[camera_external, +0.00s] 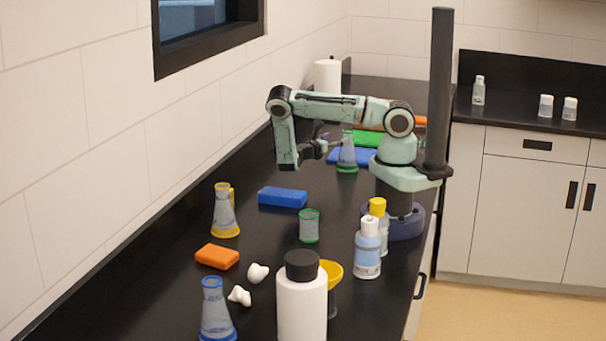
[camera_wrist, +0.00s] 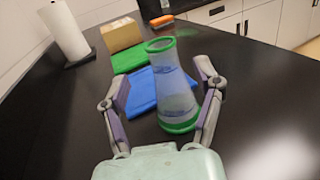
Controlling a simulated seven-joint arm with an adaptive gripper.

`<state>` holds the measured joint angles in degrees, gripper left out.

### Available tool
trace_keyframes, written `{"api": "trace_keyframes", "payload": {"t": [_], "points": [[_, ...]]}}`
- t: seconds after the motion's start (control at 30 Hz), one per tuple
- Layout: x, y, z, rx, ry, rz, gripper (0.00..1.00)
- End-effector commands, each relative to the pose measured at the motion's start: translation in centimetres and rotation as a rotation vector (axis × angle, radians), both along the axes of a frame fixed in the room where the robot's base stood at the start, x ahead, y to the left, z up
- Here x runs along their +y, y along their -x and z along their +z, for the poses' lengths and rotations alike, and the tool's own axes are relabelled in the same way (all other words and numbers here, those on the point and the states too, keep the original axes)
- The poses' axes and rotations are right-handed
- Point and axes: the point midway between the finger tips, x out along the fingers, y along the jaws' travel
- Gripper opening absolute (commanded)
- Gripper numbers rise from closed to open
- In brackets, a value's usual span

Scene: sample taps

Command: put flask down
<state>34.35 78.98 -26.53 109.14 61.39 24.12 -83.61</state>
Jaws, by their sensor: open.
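A clear conical flask with green rim and base (camera_external: 347,155) stands upright on the black bench, near the blue mat, in the external view. In the wrist view the flask (camera_wrist: 168,88) is between the fingers of my gripper (camera_wrist: 163,88), nearer the right finger. The gripper is open, with a visible gap on the left side of the flask. The gripper (camera_external: 330,146) also shows in the external view beside the flask, its fingers partly hard to make out. Whether the right finger touches the glass I cannot tell.
A blue mat (camera_wrist: 146,90) and green mat (camera_wrist: 130,60) lie behind the flask, with a cardboard box (camera_wrist: 121,34) and paper roll (camera_wrist: 63,32) farther back. A blue block (camera_external: 282,197), green-rimmed beaker (camera_external: 309,228) and yellow-rimmed flask (camera_external: 224,213) stand nearer the external camera.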

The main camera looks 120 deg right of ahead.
Motion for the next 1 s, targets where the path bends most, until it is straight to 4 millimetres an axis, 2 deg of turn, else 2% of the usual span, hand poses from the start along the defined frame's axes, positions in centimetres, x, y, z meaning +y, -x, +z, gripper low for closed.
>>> {"api": "trace_keyframes", "payload": {"t": [0.3,0.4,0.73,0.77,0.93,0.97,1.0], "points": [[-1.7,4.6,0.0,-0.005,0.001,-0.013,0.67],[-2.2,5.6,0.0,-0.005,0.002,-0.011,0.67],[-2.5,6.3,0.0,-0.006,0.002,-0.008,0.67],[-2.5,6.3,0.0,-0.006,0.002,-0.008,0.63],[-2.5,6.2,0.0,-0.006,0.002,-0.008,0.10],[-2.5,6.2,0.0,-0.006,0.002,-0.008,0.04],[-2.5,6.2,0.0,-0.006,0.002,-0.008,0.04]]}}
